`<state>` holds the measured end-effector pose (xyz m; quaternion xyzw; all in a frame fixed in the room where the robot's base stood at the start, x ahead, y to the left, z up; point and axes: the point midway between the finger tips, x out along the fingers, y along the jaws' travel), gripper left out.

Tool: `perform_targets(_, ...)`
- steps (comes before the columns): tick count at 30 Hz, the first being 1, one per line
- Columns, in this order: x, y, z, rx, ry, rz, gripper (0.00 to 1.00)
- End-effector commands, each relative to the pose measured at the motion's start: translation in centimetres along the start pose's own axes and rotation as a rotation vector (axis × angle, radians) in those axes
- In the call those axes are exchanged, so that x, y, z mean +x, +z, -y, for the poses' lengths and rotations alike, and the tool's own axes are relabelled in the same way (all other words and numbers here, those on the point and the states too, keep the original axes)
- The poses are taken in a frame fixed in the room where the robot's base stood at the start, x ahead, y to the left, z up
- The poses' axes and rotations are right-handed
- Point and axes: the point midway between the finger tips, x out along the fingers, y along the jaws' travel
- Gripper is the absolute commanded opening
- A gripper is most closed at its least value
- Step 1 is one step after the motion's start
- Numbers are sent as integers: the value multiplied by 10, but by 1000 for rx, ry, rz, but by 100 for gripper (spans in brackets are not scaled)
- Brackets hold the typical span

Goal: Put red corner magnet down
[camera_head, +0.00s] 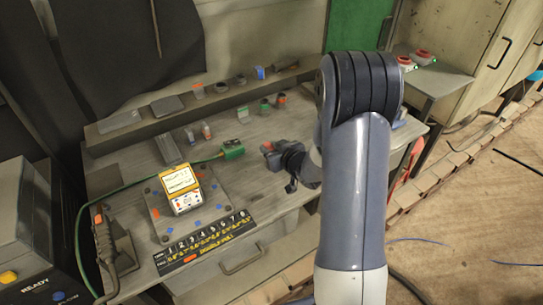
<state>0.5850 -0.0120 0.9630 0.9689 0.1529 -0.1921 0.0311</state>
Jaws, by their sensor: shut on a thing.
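My gripper (270,154) is at the end of my arm, over the right part of the grey workbench (240,172). It is shut on a small red piece, which I take to be the red corner magnet (267,146). Only a bit of red shows at the fingertips, and the rest is hidden by the fingers. I cannot tell whether the magnet touches the bench. A flat metal plate (222,205) lies left of the gripper, with small blue and red pieces on it.
A yellow device (181,188) stands on the plate. A numbered black strip (205,240) runs along the bench front. A green connector (232,149) with a green cable lies left of my gripper. Small containers stand at the back. A grey case (25,235) stands at left.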

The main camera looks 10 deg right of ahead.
Motion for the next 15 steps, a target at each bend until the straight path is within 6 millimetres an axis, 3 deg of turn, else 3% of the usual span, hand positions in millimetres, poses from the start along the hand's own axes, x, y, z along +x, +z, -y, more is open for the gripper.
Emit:
perform_targets(6, 10, 24, 0, 1, -1, 1, 0)
perform_targets(15, 12, 28, 0, 0, 0, -1, 0)
